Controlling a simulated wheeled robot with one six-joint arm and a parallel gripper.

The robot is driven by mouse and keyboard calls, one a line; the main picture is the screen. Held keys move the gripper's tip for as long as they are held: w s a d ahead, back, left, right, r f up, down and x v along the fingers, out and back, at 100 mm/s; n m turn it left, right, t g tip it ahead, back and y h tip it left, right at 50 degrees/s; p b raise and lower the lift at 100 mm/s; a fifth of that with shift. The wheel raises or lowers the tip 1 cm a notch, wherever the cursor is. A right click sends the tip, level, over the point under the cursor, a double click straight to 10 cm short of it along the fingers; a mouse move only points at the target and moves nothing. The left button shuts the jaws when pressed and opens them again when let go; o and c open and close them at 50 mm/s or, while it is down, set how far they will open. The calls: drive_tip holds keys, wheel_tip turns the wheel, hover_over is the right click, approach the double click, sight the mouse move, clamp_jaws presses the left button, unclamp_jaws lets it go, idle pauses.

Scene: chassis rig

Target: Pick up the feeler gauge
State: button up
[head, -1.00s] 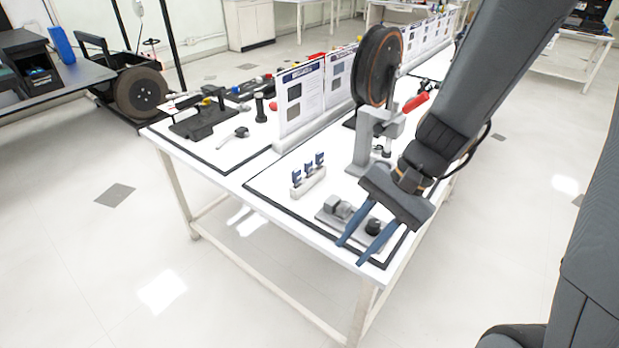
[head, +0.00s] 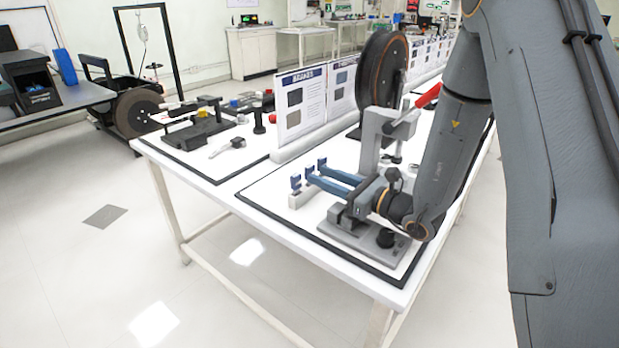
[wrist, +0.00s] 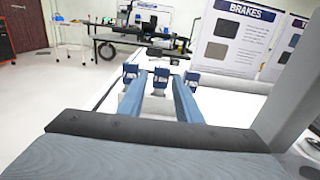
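Three small blue tools stand upright in a row in a white holder (head: 299,201) on the near table: a left one (head: 295,182), a middle one (head: 309,171) and a right one (head: 322,164). I cannot tell which is the feeler gauge. My gripper (head: 315,173) is level, with its two blue fingers pointing at the row. It is open and empty. In the wrist view the fingers (wrist: 160,76) are apart, with the middle blue tool lined up between their tips. I cannot tell whether the tips reach around it. The fingers hide part of the holder.
A grey fixture (head: 352,238) with a black knob lies under my gripper. A grey stand with a brake disc (head: 383,70) and red handle rises behind it. A brake poster (head: 302,100) stands behind the row. The table's near left corner is clear.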

drive_tip(key=p+x, duration=0.1)
drive_tip(key=x, duration=0.8)
drive_tip(key=shift+w+r, duration=0.15)
drive_tip(key=shift+w, duration=0.05)
clamp_jaws()
